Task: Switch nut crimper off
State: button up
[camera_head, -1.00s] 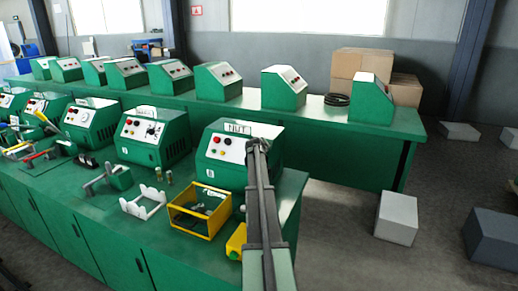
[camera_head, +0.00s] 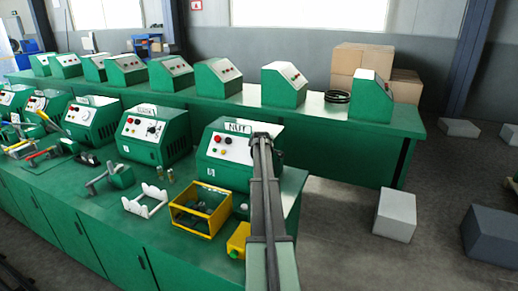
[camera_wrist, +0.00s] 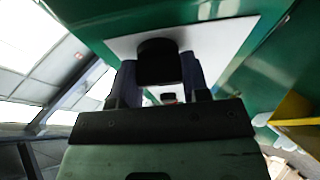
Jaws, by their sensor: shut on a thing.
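The nut crimper (camera_head: 236,170) is a green box with a "NUT" label (camera_head: 239,127) on top and a white sloped panel. My gripper (camera_head: 262,137) is at the right part of this panel. In the wrist view, the fingers of my gripper (camera_wrist: 158,82) are on both sides of a black knob (camera_wrist: 158,60) on the white panel (camera_wrist: 125,45) and are shut on it. My arm hides the knob in the head view.
A yellow open frame box (camera_head: 200,212) and a yellow block (camera_head: 238,240) stand in front of the crimper, left of my arm. More green crimpers (camera_head: 155,135) stand in the row to the left. A back table (camera_head: 330,112) carries another row. Floor at right holds grey blocks (camera_head: 395,215).

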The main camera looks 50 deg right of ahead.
dwell(0.4)
jog(key=o, duration=0.9)
jog(key=p+v, duration=0.7)
jog(key=v, duration=0.3)
jog(key=shift+s+a+r, duration=0.2)
jog(key=shift+a+r, duration=0.05)
